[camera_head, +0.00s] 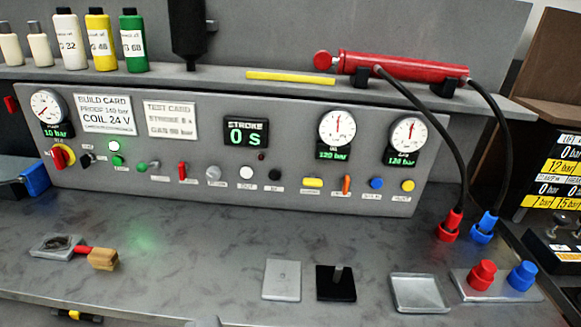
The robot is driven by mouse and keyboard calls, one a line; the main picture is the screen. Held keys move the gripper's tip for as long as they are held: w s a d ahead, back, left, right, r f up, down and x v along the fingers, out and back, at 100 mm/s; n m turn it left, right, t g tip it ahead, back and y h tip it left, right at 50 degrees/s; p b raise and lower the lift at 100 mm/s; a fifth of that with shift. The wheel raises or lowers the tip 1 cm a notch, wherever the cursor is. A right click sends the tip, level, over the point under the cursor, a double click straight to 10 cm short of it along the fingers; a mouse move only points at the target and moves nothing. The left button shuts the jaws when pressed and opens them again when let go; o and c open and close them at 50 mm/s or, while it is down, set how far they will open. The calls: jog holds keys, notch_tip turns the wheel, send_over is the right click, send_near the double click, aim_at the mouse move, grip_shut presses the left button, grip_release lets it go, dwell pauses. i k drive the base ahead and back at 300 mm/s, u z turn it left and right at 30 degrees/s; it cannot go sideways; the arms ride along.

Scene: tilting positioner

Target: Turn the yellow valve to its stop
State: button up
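The yellow valve (312,183) is a small yellow handle on the lower row of the grey control panel (300,105). Its handle lies about level, left to right. Its label underneath is too small to read. An orange handle (346,186) stands upright just to its right. A black knob (275,174) is to its left. My gripper does not show in this view, and nothing touches the yellow valve.
The bench (200,240) has clear room before the panel. Small plates (282,280) lie near its front edge.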

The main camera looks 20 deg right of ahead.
aim_at(310, 182)
jog(key=z, duration=0.25)
jog(key=i, duration=0.9)
jog(key=z, duration=0.45)
